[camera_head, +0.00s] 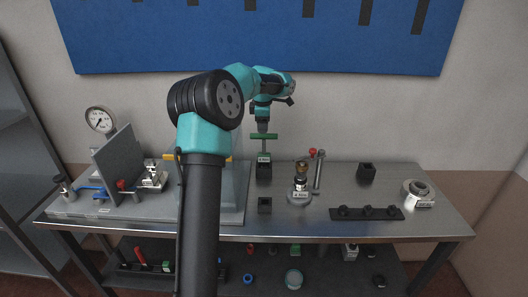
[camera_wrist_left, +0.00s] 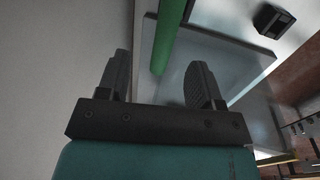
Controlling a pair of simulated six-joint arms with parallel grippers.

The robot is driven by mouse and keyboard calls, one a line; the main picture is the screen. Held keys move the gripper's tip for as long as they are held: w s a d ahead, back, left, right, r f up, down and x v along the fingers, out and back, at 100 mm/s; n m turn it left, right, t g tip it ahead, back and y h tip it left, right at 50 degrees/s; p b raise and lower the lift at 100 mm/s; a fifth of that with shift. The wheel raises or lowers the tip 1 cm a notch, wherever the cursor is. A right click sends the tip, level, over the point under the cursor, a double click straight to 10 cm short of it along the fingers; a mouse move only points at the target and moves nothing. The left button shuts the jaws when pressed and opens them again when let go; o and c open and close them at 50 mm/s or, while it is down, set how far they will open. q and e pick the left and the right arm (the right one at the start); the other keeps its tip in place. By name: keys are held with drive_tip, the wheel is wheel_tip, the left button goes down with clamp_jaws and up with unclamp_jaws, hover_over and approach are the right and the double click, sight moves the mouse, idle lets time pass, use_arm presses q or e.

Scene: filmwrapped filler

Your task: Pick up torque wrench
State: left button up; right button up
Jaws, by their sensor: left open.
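In the left wrist view the green bar (camera_wrist_left: 170,25) runs between the two dark fingers of the open left gripper (camera_wrist_left: 160,60), with gaps visible on both sides. Whether the fingers touch it cannot be told. My right gripper does not show.
A gauge (camera_head: 100,120) and grey upright plate (camera_head: 120,165) stand at left on the bench (camera_head: 340,222). A valve-like fitting (camera_head: 300,188), a metal cylinder (camera_head: 319,170), a black block (camera_head: 367,171), a black rack (camera_head: 367,213) and a round flange (camera_head: 418,192) stand right.

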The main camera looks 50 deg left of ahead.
sight(262, 136)
use_arm(q)
drive_tip(key=shift+a+f, duration=0.15)
drive_tip(key=shift+f, duration=0.55)
drive_tip(key=shift+w+a+f, duration=0.1)
drive_tip(key=shift+a+f, duration=0.05)
drive_tip(key=shift+f, duration=1.2)
drive_tip(key=shift+w+a+f, duration=0.1)
drive_tip(key=shift+f, duration=1.2)
clamp_jaws()
drive_tip(key=shift+r, duration=0.1)
